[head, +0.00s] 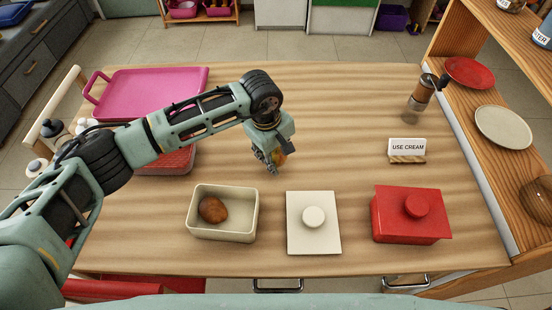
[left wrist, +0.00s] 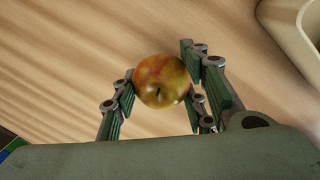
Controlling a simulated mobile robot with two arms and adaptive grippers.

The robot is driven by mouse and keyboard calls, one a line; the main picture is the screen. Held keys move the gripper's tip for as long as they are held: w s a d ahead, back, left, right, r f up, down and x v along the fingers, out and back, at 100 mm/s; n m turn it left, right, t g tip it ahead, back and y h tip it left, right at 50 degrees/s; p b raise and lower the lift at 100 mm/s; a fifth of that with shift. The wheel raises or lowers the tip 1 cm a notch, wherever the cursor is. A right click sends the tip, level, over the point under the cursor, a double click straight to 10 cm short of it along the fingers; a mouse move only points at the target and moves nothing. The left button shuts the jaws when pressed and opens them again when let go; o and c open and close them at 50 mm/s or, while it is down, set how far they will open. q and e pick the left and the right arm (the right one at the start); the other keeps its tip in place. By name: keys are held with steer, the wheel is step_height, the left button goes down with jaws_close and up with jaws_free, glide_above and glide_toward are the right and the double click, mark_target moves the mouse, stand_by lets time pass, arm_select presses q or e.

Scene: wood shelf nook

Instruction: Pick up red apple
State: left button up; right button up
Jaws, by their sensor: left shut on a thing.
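The apple (left wrist: 160,80), red and yellow, sits between the fingers of my left gripper (left wrist: 162,92) in the left wrist view. The left gripper is shut on it. In the head view the left gripper (head: 273,160) is over the middle of the table, and only a small part of the apple (head: 279,157) shows behind the fingers. I cannot tell for sure whether the apple touches the table. My right gripper is not in view.
On the wooden table (head: 340,120), a cream box (head: 250,233) holds a brown round item (head: 212,209). Right of it are a cream lid (head: 328,240) and a red lidded box (head: 402,226). A "USE CREAM" sign (head: 407,148), a grinder (head: 420,95) and a pink tray (head: 150,92) stand farther back.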

arm_select(q)
step_height(320, 180, up, 2)
steer(key=s+d+r+b, duration=0.2)
steer(key=s+d+r, duration=0.2)
steer(key=s, duration=0.6)
step_height(320, 180, up, 3)
steer(key=shift+s+f, duration=0.1)
steer(key=shift+s, duration=0.3)
